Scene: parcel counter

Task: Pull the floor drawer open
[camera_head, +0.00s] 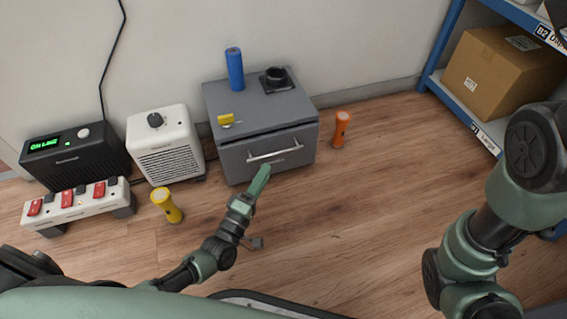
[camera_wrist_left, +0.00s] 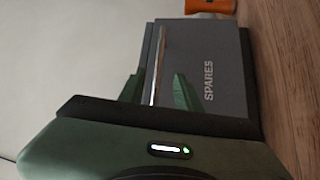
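The floor drawer is a grey front (camera_head: 238,163) in a small grey cabinet (camera_head: 212,98) against the wall. It looks shut. Its pale bar handle (camera_head: 275,152) runs across the front. My left gripper (camera_head: 264,170) is at the handle, pointing at the drawer front. In the left wrist view, the handle (camera_wrist_left: 160,50) passes between the two green fingers, which stand apart with gaps on both sides. The drawer front (camera_wrist_left: 225,70) there reads "SPARES". Whether a finger touches the handle cannot be told. My right arm shows at the right, but its gripper is out of view.
The floor (camera_head: 345,215) in front is mostly clear.

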